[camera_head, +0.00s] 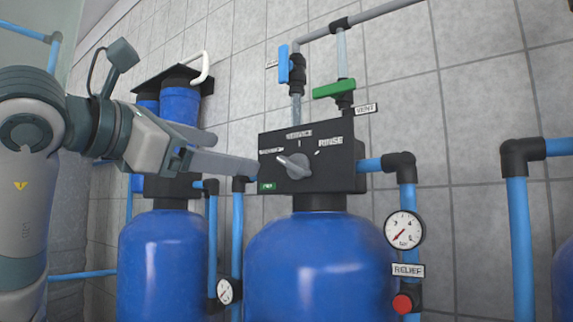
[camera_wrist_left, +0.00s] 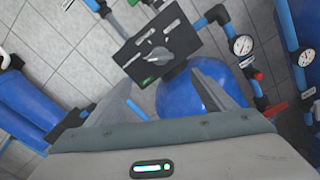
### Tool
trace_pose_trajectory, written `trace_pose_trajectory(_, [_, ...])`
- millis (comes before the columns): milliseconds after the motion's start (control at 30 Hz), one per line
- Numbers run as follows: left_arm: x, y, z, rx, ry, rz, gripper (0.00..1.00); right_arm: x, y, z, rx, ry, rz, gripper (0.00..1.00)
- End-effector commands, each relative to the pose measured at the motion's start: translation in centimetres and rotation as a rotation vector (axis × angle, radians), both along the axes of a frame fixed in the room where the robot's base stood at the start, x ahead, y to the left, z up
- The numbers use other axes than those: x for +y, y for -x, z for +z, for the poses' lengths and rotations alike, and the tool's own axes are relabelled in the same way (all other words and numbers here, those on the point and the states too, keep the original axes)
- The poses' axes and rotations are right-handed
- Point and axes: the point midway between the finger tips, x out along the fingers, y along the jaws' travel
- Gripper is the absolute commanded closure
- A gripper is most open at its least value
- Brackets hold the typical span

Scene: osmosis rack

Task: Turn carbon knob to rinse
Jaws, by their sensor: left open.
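The carbon knob is a grey bar handle (camera_head: 296,166) on a black control box (camera_head: 345,150) atop a blue tank. Its bar is tilted from upper left to lower right. A label above reads SERVICE (camera_head: 299,133); the RINSE label (camera_head: 331,141) is at the upper right; the left label is too small to read. My left gripper (camera_head: 237,155) is open and empty, left of the knob and apart from it. In the left wrist view the knob (camera_wrist_left: 157,55) shows ahead, above the gap between the spread fingers (camera_wrist_left: 160,80). My right gripper is not in view.
A blue-handled valve (camera_head: 283,63) and a green-handled valve (camera_head: 334,88) stand above the box. A pipe, gauge (camera_head: 404,230) and red relief button (camera_head: 402,304) are at its right. Another blue tank (camera_head: 162,265) stands at left, below my arm.

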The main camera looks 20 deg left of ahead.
Motion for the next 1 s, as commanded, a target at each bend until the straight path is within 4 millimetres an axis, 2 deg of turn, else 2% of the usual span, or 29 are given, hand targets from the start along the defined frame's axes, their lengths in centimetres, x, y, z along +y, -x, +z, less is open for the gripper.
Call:
trace_pose_trajectory(167, [-0.7, -1.7, 0.0, 0.004, 0.0, -0.001, 0.23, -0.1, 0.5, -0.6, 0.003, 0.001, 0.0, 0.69])
trace_pose_trajectory(400, [-2.0, -5.4, 0.1, 0.004, 0.0, -0.001, 0.23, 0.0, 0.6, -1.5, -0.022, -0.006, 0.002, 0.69])
trace_pose_trajectory(800, [-4.4, -12.1, 0.2, 0.005, 0.0, -0.001, 0.23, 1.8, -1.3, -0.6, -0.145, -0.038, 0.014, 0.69])
trace_pose_trajectory(1000, [-5.3, -14.6, 0.1, 0.002, -0.001, -0.001, 0.23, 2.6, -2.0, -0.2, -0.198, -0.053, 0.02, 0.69])
